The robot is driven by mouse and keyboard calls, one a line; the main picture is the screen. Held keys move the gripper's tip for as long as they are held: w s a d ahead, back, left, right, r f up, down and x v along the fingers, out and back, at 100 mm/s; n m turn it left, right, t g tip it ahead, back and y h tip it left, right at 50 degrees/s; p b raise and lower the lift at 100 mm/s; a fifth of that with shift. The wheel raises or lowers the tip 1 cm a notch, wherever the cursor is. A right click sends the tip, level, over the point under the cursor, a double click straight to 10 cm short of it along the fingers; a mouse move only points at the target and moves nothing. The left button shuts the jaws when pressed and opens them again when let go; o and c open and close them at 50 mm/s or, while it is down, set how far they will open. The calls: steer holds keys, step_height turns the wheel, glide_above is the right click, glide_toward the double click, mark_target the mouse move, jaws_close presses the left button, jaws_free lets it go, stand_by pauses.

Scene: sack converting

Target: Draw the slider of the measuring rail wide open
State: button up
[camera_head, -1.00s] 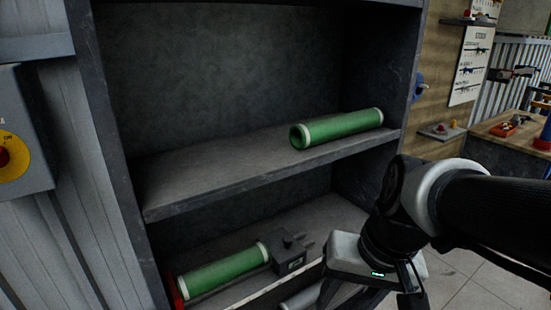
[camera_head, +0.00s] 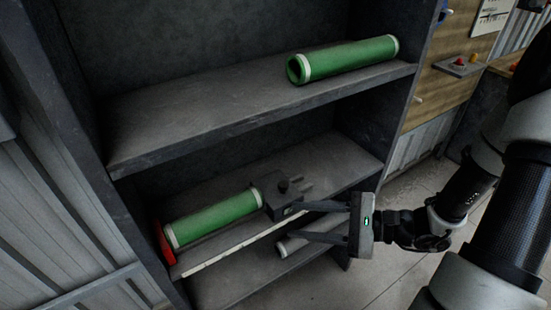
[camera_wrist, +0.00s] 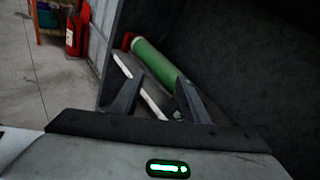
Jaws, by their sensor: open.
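The measuring rail (camera_head: 225,251) is a pale strip along the front edge of the lower shelf, with a red end stop (camera_head: 163,243) at its left. Its slider (camera_head: 285,193) is a dark grey block with a knob, at the right end of a green roll (camera_head: 213,217). The roll lies between stop and slider, close to the block. My gripper (camera_head: 284,221) is open and empty, its fingers pointing left just in front of the slider. In the wrist view the rail (camera_wrist: 142,88) runs between the fingers, and the right finger partly hides the slider.
Another green roll (camera_head: 342,60) lies on the upper shelf (camera_head: 190,108), above my gripper. A grey tube (camera_head: 294,241) lies below the rail, partly hidden by a finger. The shelf's right side panel (camera_head: 375,125) stands close behind my gripper. Floor is clear at right.

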mark_target(273, 185)
steer(key=w+d+f+m+t+h, duration=0.2)
steer(key=w+d+f+m+t, duration=0.35)
steer(key=m+t, duration=0.3)
steer(key=shift+m+g, duration=0.25)
steer(key=x, duration=1.1)
steer(key=r+b+x, duration=0.1)
steer(key=x, duration=0.5)
steer(key=shift+a, duration=0.2)
jaws_close()
